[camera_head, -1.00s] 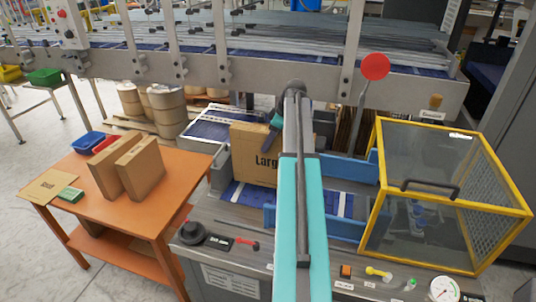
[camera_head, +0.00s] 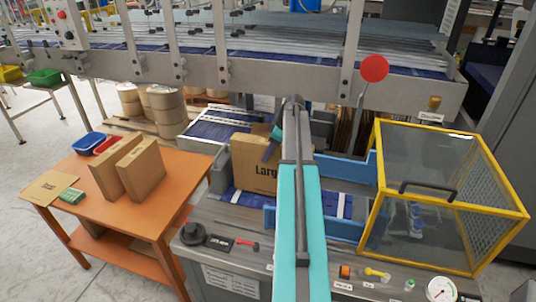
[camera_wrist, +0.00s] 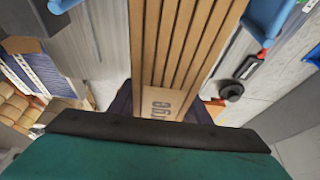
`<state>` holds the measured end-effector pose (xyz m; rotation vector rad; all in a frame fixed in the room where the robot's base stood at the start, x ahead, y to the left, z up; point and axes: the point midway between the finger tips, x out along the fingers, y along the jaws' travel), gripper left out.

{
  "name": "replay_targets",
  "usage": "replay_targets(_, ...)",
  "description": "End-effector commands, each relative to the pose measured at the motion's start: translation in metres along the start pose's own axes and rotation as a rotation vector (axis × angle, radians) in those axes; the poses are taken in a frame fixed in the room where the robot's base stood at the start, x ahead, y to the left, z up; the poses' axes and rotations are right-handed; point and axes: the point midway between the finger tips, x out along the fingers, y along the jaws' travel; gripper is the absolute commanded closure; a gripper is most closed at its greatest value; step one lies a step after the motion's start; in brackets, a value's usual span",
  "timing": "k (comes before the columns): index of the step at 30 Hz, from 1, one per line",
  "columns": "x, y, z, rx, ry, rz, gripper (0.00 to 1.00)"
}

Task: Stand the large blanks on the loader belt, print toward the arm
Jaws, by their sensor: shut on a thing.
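A bundle of large brown blanks (camera_head: 254,166) stands upright over the loader belt (camera_head: 330,202), its "Large" print facing the head camera and my arm. My gripper (camera_head: 273,145), partly hidden behind my arm, is shut on this bundle near its top. In the wrist view several parallel edges of the blanks (camera_wrist: 183,40) run away from the jaw (camera_wrist: 160,128), and part of the print shows beside it. My arm hides the bundle's right side in the head view. I cannot tell whether its bottom touches the belt. Two more brown bundles (camera_head: 142,172) (camera_head: 108,181) stand on the orange table.
The orange table (camera_head: 165,195) also holds blue (camera_head: 88,144) and red (camera_head: 107,145) bins, a flat card (camera_head: 48,188) and a green pack (camera_head: 71,196). Blue side guides (camera_head: 345,229) flank the belt. A yellow-framed guard (camera_head: 450,195) stands right, and a machine beam (camera_head: 270,72) crosses behind.

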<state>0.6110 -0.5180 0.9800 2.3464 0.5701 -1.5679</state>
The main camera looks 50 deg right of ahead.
Motion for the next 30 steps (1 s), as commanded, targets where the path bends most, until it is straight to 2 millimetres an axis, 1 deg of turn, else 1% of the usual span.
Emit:
replay_targets(6, 0.011, 0.000, 0.004, 0.000, 0.002, 0.001, 1.00)
replay_targets(20, 0.015, 0.000, 0.005, -0.001, 0.002, 0.001, 1.00)
replay_targets(21, 0.015, -0.001, 0.005, -0.001, 0.000, 0.000, 0.50)
replay_targets(23, 0.015, -0.001, 0.005, -0.001, 0.000, 0.000, 0.40)
replay_targets(24, 0.015, -0.001, 0.005, -0.001, 0.000, 0.000, 0.38)
replay_targets(30, 0.015, -0.001, 0.005, -0.001, 0.000, 0.000, 0.38)
